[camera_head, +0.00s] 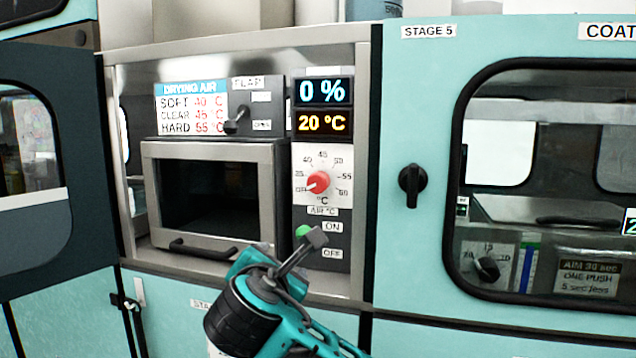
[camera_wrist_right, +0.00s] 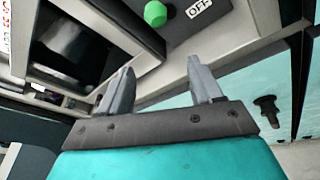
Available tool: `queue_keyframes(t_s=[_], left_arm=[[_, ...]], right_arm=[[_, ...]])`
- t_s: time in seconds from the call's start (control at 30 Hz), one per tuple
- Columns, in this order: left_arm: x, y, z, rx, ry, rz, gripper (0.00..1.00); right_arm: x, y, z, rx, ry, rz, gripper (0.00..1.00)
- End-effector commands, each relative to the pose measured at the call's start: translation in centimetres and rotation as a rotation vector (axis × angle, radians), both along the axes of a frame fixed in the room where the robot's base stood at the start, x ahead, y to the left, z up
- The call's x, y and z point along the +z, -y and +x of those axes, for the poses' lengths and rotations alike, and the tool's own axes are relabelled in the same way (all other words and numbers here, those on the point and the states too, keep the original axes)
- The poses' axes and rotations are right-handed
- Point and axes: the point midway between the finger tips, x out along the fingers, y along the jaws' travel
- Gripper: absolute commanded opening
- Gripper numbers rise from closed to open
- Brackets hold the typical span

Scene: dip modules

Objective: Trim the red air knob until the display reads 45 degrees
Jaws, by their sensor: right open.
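The red air knob (camera_head: 317,182) sits on a white dial plate (camera_head: 323,160) marked from OFF up to 60 °C, and its pointer is toward the OFF end at the lower left. The display (camera_head: 323,123) above it reads 20 °C. My right gripper (camera_head: 290,245) is below and in front of the knob, near the green button, apart from the knob. In the right wrist view its two fingers (camera_wrist_right: 162,88) stand apart with nothing between them. The knob is not seen in that view. My left gripper is not in view.
A flap lever (camera_head: 236,121) and an oven-like door (camera_head: 210,195) with a handle are at the left. A dark door stands open at far left.

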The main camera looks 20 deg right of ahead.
Motion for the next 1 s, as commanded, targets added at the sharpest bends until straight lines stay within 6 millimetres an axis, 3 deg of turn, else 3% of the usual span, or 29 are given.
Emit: queue_keyframes(t_s=[0.03,0.1,0.2,0.3,0.43,0.57,1.0], left_arm=[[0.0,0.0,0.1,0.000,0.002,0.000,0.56],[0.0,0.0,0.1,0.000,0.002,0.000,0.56],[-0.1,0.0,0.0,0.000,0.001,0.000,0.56],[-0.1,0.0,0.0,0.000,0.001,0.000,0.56],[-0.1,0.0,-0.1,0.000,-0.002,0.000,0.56],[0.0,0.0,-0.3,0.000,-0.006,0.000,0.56],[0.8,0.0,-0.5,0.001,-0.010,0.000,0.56]], right_arm=[[2.9,0.3,-0.2,-0.030,0.025,-0.088,0.65],[5.8,0.6,-0.8,-0.076,0.037,-0.195,0.65],[8.8,1.1,-1.7,-0.135,0.044,-0.304,0.65],[10.5,1.4,-2.3,-0.175,0.044,-0.367,0.65],[11.4,1.9,-2.4,-0.197,0.041,-0.398,0.65],[11.4,2.8,-1.1,-0.200,0.038,-0.400,0.65],[11.4,7.6,6.0,-0.199,0.040,-0.396,0.65]])
